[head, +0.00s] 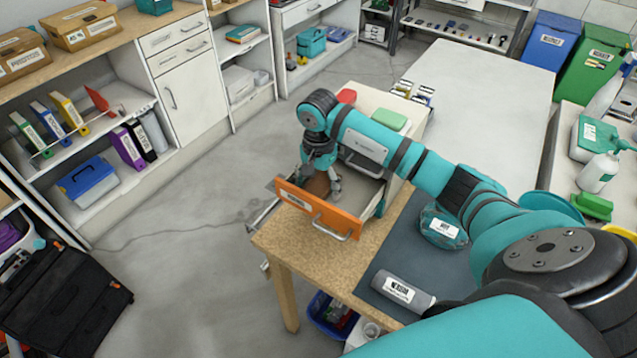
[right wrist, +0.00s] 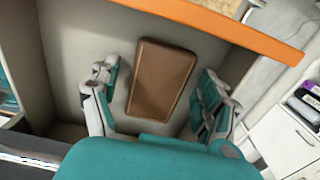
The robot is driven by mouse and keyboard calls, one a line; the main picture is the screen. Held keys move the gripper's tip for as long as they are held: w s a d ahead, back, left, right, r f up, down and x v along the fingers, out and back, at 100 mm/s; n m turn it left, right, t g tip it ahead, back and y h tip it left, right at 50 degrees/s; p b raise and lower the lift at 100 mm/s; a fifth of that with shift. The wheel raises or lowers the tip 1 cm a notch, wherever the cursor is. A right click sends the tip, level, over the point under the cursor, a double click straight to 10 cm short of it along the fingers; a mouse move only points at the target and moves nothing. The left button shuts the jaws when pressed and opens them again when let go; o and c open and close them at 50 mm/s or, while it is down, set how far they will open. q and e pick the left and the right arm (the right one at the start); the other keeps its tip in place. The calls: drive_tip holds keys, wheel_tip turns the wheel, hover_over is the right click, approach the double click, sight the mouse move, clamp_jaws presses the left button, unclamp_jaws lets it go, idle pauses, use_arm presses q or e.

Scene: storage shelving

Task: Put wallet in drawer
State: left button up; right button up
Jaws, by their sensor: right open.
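A brown wallet (right wrist: 162,78) lies flat on the floor of the open drawer in the right wrist view. In the head view the wallet (head: 318,184) is partly hidden by my right gripper. The drawer has an orange front (head: 320,212) with a metal handle and is pulled out from a small unit on the wooden table. My right gripper (right wrist: 160,95) is open, reaching down into the drawer, with one finger on each side of the wallet and gaps between. It also shows in the head view (head: 320,182). My left gripper is not in view.
A green case (head: 389,120) and a red item (head: 346,96) sit on top of the drawer unit. A grey rolled item (head: 403,291) and a teal pouch (head: 442,228) lie on the dark mat. The floor left of the table is mostly clear.

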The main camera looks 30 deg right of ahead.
sight(318, 186)
drive_tip(key=shift+r, duration=0.55)
wheel_tip(318, 186, up, 11)
drive_tip(key=b, duration=0.3)
drive_tip(key=shift+r, duration=0.1)
idle(0.6)
